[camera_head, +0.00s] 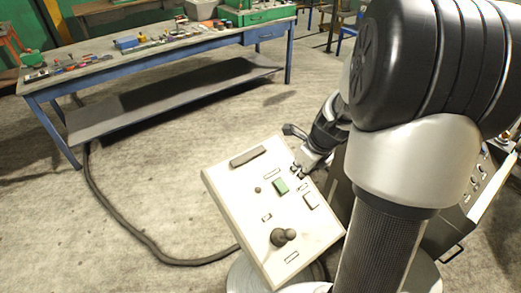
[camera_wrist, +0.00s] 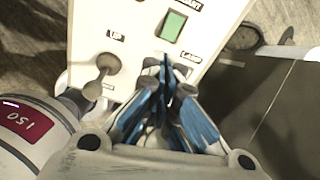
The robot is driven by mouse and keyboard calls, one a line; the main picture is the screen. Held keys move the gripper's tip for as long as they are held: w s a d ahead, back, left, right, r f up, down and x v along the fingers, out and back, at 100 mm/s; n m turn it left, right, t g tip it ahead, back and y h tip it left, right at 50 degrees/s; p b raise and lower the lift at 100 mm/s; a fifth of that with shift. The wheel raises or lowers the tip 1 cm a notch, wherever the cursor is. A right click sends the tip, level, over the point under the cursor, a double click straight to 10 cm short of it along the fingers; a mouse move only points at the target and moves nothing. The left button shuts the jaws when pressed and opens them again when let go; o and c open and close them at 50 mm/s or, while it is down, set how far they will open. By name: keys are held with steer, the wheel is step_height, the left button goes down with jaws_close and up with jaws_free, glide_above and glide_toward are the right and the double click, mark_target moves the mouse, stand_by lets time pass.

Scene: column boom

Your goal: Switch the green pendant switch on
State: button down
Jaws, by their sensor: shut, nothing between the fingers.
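The green switch (camera_head: 281,187) is a small green rectangle on the tilted white control panel (camera_head: 222,185). In the wrist view the green switch (camera_wrist: 174,26) is at the top, just beyond my fingertips, in plain sight. Whether it is on or off I cannot tell. My gripper (camera_head: 299,170) is at the panel's upper right side, close to the green switch. In the wrist view my gripper (camera_wrist: 167,66) has its blue-sided fingers together and empty, beside a label reading LAMP. Contact with the panel cannot be told.
A dark knob (camera_head: 283,237) stands up from the panel's lower part, and a pale switch (camera_head: 310,200) sits right of the green one. A blue workbench (camera_head: 150,62) with tools is behind. A thick cable (camera_head: 130,225) crosses the floor. A grey cabinet (camera_head: 470,195) is at right.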

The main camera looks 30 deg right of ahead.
steer(key=shift+d+f+m, duration=0.75)
steer(key=shift+d+m, duration=0.05)
steer(key=shift+m, duration=0.1)
steer(key=shift+f, duration=0.1)
steer(key=b, duration=0.7)
glide_toward(286, 196)
steer(key=x, duration=0.5)
steer(key=shift+w, duration=0.2)
steer(key=shift+f+p, duration=0.35)
steer(key=shift+f, duration=0.15)
steer(key=shift+r, duration=0.15)
steer(key=shift+r+p, duration=0.7)
steer(key=shift+p, duration=0.25)
